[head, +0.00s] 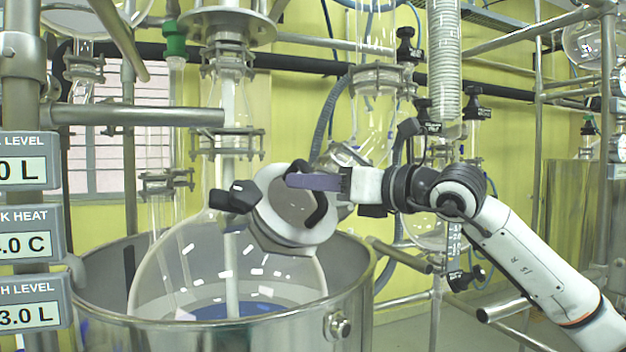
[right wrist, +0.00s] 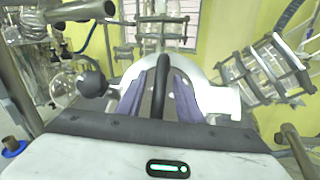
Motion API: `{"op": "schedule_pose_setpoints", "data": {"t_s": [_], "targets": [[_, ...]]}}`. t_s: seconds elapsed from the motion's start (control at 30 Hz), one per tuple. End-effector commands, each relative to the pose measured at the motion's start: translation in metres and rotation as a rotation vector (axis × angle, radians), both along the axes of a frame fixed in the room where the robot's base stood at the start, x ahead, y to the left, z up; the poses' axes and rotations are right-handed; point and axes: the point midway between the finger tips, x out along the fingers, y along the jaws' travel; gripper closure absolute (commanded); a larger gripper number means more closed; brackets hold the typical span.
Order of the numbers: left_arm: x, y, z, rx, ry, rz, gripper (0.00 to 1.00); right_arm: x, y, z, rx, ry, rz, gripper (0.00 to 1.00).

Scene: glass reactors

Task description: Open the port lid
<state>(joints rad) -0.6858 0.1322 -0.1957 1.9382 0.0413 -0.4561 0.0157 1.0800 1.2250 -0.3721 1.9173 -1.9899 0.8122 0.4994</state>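The port lid (head: 272,222) is a round, tilted pale metal ring with a glass-like middle, at the upper right of the big glass reactor vessel (head: 175,265). It has a black curved handle (head: 322,212) and a black knob (head: 234,197) on its left. My right gripper (head: 298,181) reaches in from the right at the lid's upper part. In the right wrist view its two purple fingers stand on either side of the black handle (right wrist: 161,75), with gaps between, so it is open around the handle. The knob also shows there (right wrist: 93,84). My left gripper is out of view.
The vessel sits in a steel tub (head: 345,290). Glass tubing (head: 378,110) and clamps stand behind the lid. A metal pipe (head: 140,115) crosses at the left, beside the display panels (head: 28,232). A steel frame stands at the right.

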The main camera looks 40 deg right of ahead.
Motion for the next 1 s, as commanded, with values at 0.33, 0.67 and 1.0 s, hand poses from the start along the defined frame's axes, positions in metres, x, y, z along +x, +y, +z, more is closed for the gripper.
{"op": "schedule_pose_setpoints", "data": {"t_s": [0.33,0.67,1.0], "targets": [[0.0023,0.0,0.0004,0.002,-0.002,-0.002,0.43,-0.0004,-0.0002,0.0,0.0,0.0,0.0,1.0],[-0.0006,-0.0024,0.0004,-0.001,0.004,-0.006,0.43,-0.0009,0.0003,0.0021,0.0,0.001,0.003,1.0],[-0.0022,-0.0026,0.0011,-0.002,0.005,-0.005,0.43,-0.0022,0.0002,0.0064,0.001,-0.002,0.008,1.0]]}}
